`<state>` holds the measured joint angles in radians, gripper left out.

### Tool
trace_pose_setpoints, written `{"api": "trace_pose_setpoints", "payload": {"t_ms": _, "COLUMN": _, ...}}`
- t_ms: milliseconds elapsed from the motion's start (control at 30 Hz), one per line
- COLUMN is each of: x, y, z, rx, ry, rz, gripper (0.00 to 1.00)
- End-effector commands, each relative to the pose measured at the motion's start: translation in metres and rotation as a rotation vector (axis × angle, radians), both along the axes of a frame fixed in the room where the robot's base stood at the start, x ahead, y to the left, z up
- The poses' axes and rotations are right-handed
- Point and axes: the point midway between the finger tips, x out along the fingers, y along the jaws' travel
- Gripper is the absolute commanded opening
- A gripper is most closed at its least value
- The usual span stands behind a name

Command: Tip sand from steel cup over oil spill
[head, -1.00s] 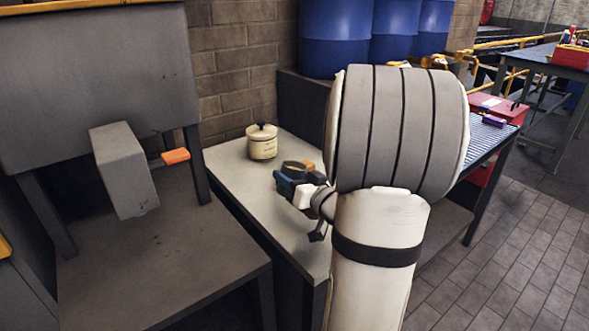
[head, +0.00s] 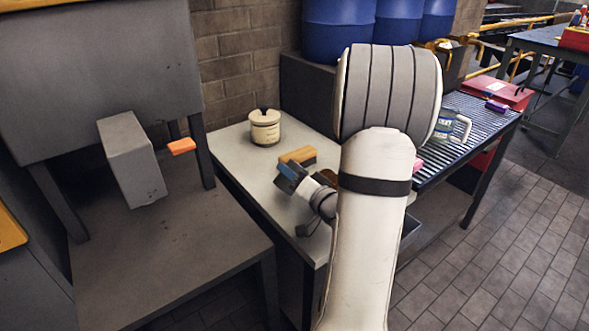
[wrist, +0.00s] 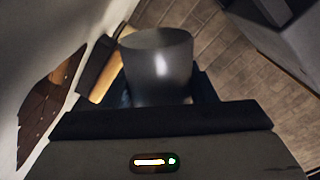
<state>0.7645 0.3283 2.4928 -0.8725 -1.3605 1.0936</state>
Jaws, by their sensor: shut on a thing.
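My gripper (head: 290,178) is tilted low over the pale bench at its near side. In the wrist view my gripper (wrist: 160,92) is shut on a grey steel cup (wrist: 157,62), with a dark finger on each side. The cup's rim points away from the wrist, and its inside and any sand are hidden. In the head view I cannot clearly make out the cup. A dark brown patch (wrist: 45,108) shows at the left of the wrist view; it may be the oil spill, but I cannot be sure.
Blue drums stand behind.

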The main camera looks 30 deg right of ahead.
Motion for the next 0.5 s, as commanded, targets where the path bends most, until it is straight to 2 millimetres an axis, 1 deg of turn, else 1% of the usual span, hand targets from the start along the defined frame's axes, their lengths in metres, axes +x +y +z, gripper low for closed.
{"api": "trace_pose_setpoints", "payload": {"t_ms": 300, "x": -0.0001, "y": -0.0011, "z": -0.0047, "rx": 0.194, "ry": 0.017, "rz": -0.002, "gripper": 0.15}}
{"api": "trace_pose_setpoints", "payload": {"t_ms": 500, "x": 0.0000, "y": -0.0025, "z": -0.0038, "rx": 0.280, "ry": 0.022, "rz": -0.002, "gripper": 0.15}}
